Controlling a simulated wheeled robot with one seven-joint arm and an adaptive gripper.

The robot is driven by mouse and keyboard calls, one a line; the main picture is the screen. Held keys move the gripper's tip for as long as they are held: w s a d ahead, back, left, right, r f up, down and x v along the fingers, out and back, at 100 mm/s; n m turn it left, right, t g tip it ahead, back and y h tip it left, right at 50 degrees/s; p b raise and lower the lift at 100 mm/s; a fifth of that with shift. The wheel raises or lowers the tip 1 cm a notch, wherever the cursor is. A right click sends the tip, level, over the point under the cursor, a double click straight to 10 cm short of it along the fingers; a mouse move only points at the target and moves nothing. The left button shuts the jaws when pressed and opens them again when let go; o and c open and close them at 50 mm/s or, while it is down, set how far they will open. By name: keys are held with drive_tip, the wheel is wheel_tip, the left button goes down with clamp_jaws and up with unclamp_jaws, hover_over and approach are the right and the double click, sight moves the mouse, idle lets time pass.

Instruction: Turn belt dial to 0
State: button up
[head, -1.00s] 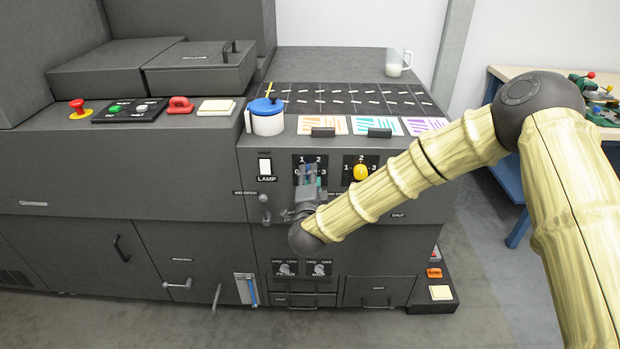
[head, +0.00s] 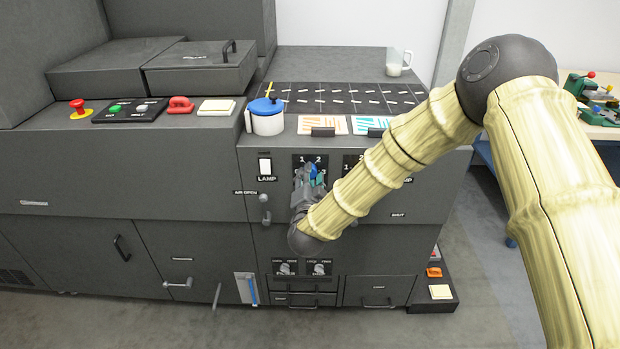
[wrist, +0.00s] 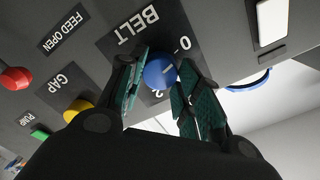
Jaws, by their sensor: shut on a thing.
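The belt dial is a blue knob (wrist: 160,72) on a black plate marked BELT (wrist: 138,25), which appears inverted in the wrist view. My gripper (wrist: 158,84) has its two dark, green-padded fingers on either side of the knob and is shut on it. The knob's short white mark points toward the right finger in the wrist view. The 0 and 2 are legible there; the other numbers are hidden behind the fingers. In the head view, the blue knob (head: 313,171) shows just beside my gripper (head: 308,178).
The yellow gap knob (wrist: 78,108) is close beside the left finger. The white lamp switch (head: 265,166) is left of the dial, with a grey lever (head: 265,199) below it. A blue-lidded pot (head: 266,118) stands on the ledge above.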

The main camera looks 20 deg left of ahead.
drive_tip(key=o, duration=1)
drive_tip(key=shift+o, duration=0.2)
drive_tip(key=v, duration=1.2)
